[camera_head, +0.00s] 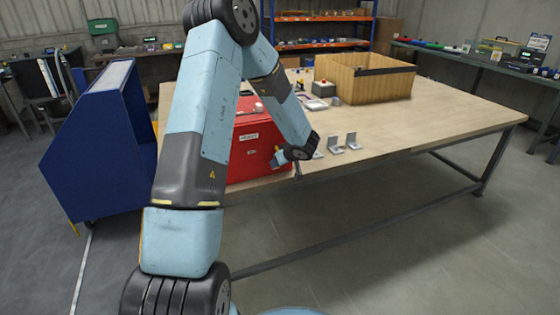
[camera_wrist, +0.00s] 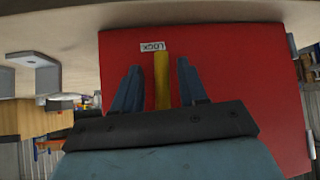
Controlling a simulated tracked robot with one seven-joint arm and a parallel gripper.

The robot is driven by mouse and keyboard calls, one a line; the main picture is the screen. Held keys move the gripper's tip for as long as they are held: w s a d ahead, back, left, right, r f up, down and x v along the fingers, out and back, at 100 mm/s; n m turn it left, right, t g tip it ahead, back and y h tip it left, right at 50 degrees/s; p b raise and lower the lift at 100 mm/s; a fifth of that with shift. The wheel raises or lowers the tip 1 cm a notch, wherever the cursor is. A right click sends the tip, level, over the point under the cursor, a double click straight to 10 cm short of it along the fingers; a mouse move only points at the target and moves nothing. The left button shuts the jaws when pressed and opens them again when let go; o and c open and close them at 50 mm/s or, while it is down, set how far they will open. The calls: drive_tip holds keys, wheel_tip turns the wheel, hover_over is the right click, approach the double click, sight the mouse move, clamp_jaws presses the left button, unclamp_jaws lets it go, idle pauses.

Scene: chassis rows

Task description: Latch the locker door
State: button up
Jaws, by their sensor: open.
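The red locker (camera_head: 250,150) stands on the workbench, partly hidden behind my arm in the head view. In the wrist view its red door face (camera_wrist: 240,80) fills most of the picture. A yellow bar-shaped handle (camera_wrist: 162,85) stands on that face beside a small white label reading LOCK (camera_wrist: 152,46). My gripper (camera_wrist: 159,70) is open, with one blue finger on each side of the yellow handle and visible gaps on both sides. In the head view my gripper (camera_head: 278,157) is at the locker's right side. I cannot tell whether the door is fully shut.
Several metal angle brackets (camera_head: 351,141) stand on the bench (camera_head: 440,115) to the right of the locker. One bracket (camera_wrist: 34,62) shows in the wrist view. A wooden crate (camera_head: 365,78) stands further back. A blue cabinet (camera_head: 100,150) stands left of the bench.

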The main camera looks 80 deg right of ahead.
drive_tip(key=shift+s, duration=0.15)
drive_tip(key=v, duration=1.3)
drive_tip(key=shift+a+r, duration=0.15)
drive_tip(key=shift+a, duration=0.15)
drive_tip(key=shift+s, duration=0.1)
